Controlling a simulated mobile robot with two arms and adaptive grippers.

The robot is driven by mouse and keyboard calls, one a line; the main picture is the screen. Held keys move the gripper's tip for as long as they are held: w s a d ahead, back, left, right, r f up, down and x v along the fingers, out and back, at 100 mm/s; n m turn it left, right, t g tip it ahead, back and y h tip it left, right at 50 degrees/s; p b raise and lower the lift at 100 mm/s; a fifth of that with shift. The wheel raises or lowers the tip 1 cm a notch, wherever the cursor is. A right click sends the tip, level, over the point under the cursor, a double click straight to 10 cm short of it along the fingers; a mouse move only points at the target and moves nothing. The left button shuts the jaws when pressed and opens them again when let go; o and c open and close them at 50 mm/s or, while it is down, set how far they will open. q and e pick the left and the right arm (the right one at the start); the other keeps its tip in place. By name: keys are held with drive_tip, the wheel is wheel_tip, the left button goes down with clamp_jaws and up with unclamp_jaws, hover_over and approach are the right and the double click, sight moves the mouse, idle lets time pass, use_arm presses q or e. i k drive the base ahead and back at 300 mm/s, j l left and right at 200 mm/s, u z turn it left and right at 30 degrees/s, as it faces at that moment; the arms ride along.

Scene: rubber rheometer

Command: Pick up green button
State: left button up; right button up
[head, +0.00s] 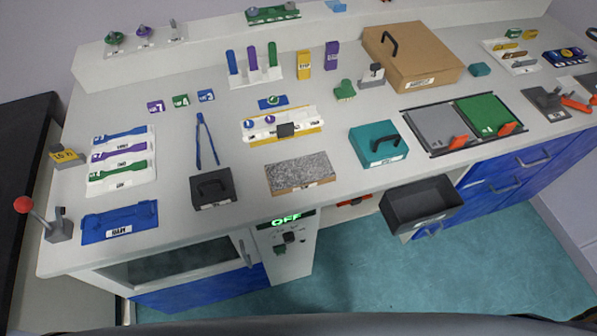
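Several green items are in the head view, and I cannot tell for sure which one is the green button. A small round green spot (274,100) sits on a blue plate near the middle of the bench. A green knobbly piece (345,90) lies to its right. A small green labelled block (181,101) lies between a purple and a blue one at the left. A small dark green part (280,250) is on the front panel, below the lit green OFF display (287,221). Neither of my grippers is in view.
The bench (165,190) carries racks, boxes and tools. A teal box (377,143) and a dark handled block (213,188) stand near the front. An open dark drawer (421,203) juts out. A red-knobbed lever (42,215) stands at the left corner.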

sight(272, 100)
drive_tip(key=j+z, duration=0.35)
drive_tip(key=k+j+z, duration=0.15)
drive_tip(key=z, duration=0.25)
drive_tip(key=k+j+z, duration=0.1)
drive_tip(key=z, duration=0.25)
drive_tip(key=j, duration=0.1)
